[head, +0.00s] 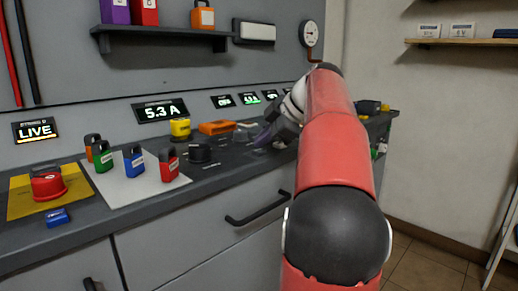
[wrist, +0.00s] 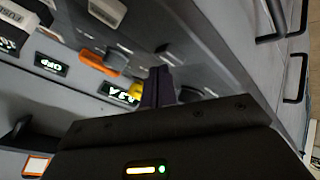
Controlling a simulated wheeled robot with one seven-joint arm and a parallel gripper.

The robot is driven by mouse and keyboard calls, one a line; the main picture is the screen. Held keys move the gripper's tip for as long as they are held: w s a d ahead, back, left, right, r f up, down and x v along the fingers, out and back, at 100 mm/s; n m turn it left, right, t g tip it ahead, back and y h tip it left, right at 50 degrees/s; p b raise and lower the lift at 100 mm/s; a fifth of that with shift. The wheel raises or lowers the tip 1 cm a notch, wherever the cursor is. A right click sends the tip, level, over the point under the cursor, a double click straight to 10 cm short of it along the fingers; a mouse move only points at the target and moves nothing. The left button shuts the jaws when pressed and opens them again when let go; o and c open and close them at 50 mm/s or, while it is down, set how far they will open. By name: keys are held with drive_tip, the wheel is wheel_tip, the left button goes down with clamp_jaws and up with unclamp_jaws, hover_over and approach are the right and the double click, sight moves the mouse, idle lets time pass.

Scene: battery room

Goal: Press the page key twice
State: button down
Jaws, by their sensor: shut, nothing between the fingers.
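My gripper (head: 263,138) is low over the right part of the dark counter (head: 225,172) in the head view, beyond the black knob. In the wrist view its dark fingers (wrist: 160,74) are together and hold nothing. I cannot pick out the page key for certain in either view; my gripper and arm cover part of the counter there. The lit current display (head: 160,110) reads 5.3 A on the wall panel. Smaller lit displays (head: 223,101) sit to its right. I cannot tell whether the fingertips touch the counter.
An orange block (head: 215,127), a yellow knob (head: 180,129) and a black knob (head: 200,152) stand left of my gripper. Several coloured padlocks stand on a white mat (head: 131,187). A shelf (head: 165,36) hangs above.

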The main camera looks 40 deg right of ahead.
sight(263, 151)
drive_tip(key=shift+r, duration=0.5)
wheel_tip(263, 151, up, 5)
drive_tip(key=p, duration=0.4)
drive_tip(key=shift+p, duration=0.35)
idle(0.5)
